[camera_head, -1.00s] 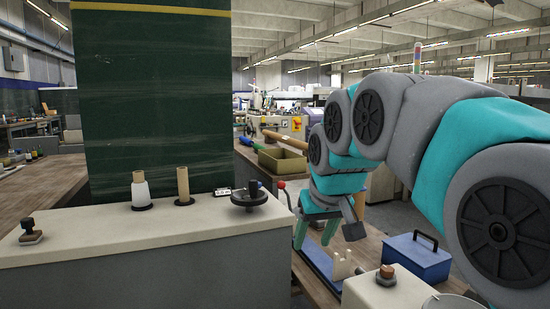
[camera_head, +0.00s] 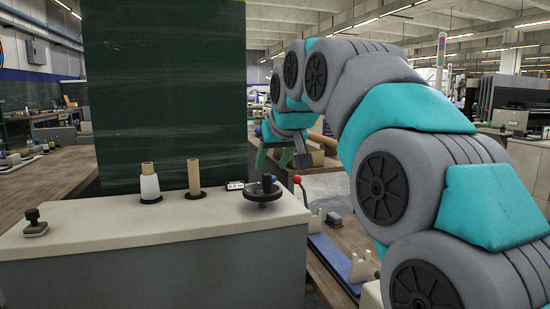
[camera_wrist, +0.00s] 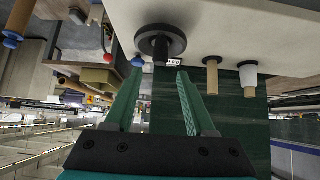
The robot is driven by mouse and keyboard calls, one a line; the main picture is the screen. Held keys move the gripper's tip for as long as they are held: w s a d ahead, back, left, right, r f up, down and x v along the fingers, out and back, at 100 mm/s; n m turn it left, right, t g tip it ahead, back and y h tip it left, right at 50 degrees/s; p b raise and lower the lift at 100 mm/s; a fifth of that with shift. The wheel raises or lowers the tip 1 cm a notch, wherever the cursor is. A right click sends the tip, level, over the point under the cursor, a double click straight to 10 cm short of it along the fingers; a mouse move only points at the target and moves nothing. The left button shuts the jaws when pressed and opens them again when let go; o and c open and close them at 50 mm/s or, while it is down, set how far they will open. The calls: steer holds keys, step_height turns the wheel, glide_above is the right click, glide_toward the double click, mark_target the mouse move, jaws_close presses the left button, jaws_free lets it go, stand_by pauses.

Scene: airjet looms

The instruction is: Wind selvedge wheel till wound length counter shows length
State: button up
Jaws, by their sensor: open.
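The selvedge wheel (camera_head: 263,191) is a black handwheel with an upright knob, at the right end of the cream machine top. The wound length counter (camera_head: 235,185) is a small white display just left of the wheel; its digits are too small to read. My gripper (camera_head: 271,160) is above and behind the wheel, apart from it. In the wrist view my gripper (camera_wrist: 156,78) has its two green fingers spread with nothing between them. The wheel (camera_wrist: 160,43) is just beyond the fingertips there, and the counter (camera_wrist: 173,62) shows beside it.
Two bobbins stand on the cream top (camera_head: 90,225), one with white yarn (camera_head: 149,185) and one bare (camera_head: 193,175). A stamp (camera_head: 35,222) is at the left. A dark green panel (camera_head: 170,90) rises behind. A red-knobbed lever (camera_head: 298,181) stands right of the wheel.

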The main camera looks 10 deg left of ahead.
mark_target(267, 175)
steer(key=shift+b+x, duration=0.4)
steer(key=shift+x, duration=2.5)
steer(key=shift+w+f, duration=0.1)
steer(key=shift+f, duration=0.05)
steer(key=shift+c, duration=0.2)
jaws_close()
